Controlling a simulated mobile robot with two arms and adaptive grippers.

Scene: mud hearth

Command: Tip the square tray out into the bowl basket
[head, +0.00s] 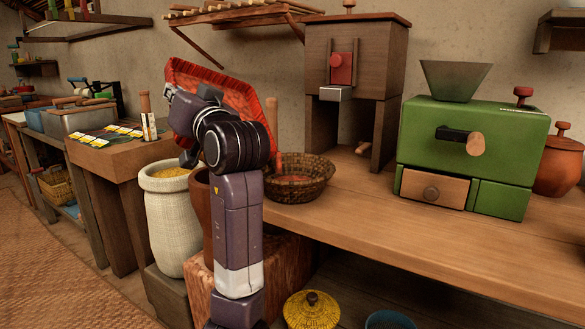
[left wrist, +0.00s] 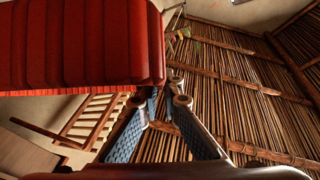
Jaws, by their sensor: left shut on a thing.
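The square tray (head: 240,98) is red with a patterned rim. It is tilted steeply on edge above the counter, just left of and above the bowl basket. My left gripper (head: 175,105) is shut on the tray's left side, and my arm hides much of its lower part. In the left wrist view the red tray (left wrist: 80,45) fills the upper left beside the fingers (left wrist: 166,98). The bowl basket (head: 318,170) is brown, woven and upright on the counter. Something reddish shows inside it; I cannot tell what. My right gripper is not in view.
The wooden counter (head: 430,235) runs right, with a wooden mill (head: 378,60) and a green box machine (head: 500,140) behind. A pale sack (head: 170,215) of yellow grain and a brown pot (head: 198,200) stand left of it. A yellow lidded basket (head: 312,312) sits below.

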